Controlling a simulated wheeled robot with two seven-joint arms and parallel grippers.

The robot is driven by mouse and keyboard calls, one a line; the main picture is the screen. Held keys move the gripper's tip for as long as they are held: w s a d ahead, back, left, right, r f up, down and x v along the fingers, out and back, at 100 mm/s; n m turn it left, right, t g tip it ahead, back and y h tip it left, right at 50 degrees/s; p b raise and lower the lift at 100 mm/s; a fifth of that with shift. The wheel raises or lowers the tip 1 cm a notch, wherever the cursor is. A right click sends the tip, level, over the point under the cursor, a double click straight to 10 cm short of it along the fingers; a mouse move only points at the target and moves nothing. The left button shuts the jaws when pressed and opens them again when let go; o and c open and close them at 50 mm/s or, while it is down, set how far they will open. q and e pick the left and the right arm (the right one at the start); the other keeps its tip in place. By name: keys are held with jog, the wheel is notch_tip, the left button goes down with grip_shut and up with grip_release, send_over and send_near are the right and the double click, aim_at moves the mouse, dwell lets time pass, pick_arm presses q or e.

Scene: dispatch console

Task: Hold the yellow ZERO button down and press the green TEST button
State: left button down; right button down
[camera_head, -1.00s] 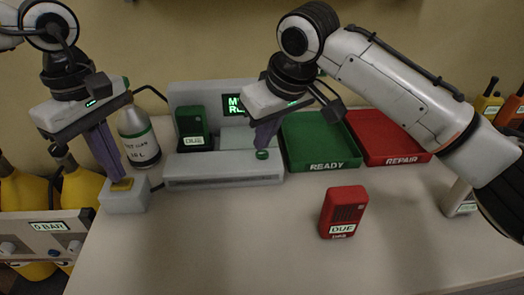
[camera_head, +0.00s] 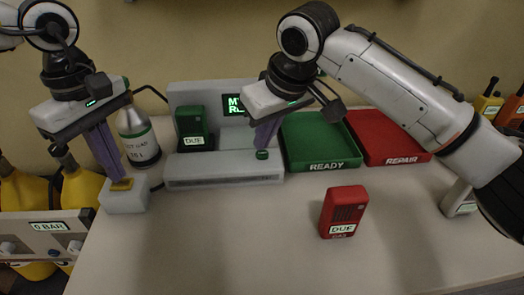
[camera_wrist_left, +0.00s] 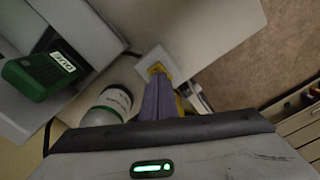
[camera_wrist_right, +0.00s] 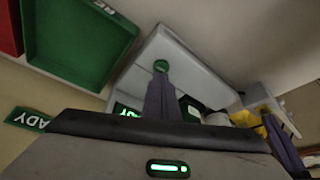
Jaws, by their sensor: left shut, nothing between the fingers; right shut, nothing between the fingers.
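The yellow ZERO button (camera_head: 121,185) sits on top of a small grey box (camera_head: 124,201) at the left of the table. My left gripper (camera_head: 119,178) is shut and empty, its tips right at the button; the button also shows in the left wrist view (camera_wrist_left: 157,69). I cannot tell how far it is pressed. The green TEST button (camera_head: 262,155) is at the front right of the grey console (camera_head: 225,179). My right gripper (camera_head: 262,146) is shut and empty, tips at or just above that button, which also shows in the right wrist view (camera_wrist_right: 161,66). Contact there is unclear.
A green detector marked DUE (camera_head: 193,124) stands in the console, whose display (camera_head: 234,104) is partly hidden. A red DUE detector (camera_head: 342,210) stands on the table. The green READY tray (camera_head: 333,166) and red REPAIR tray (camera_head: 404,159) are behind. A bottle (camera_head: 138,137) stands behind the box.

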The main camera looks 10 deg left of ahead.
pick_arm(q)
jog(key=shift+f, duration=0.75)
dwell(0.5)
pick_arm(e)
jog(key=shift+f, duration=0.55)
dwell(0.6)
notch_tip(320, 180, up, 7)
dwell(0.9)
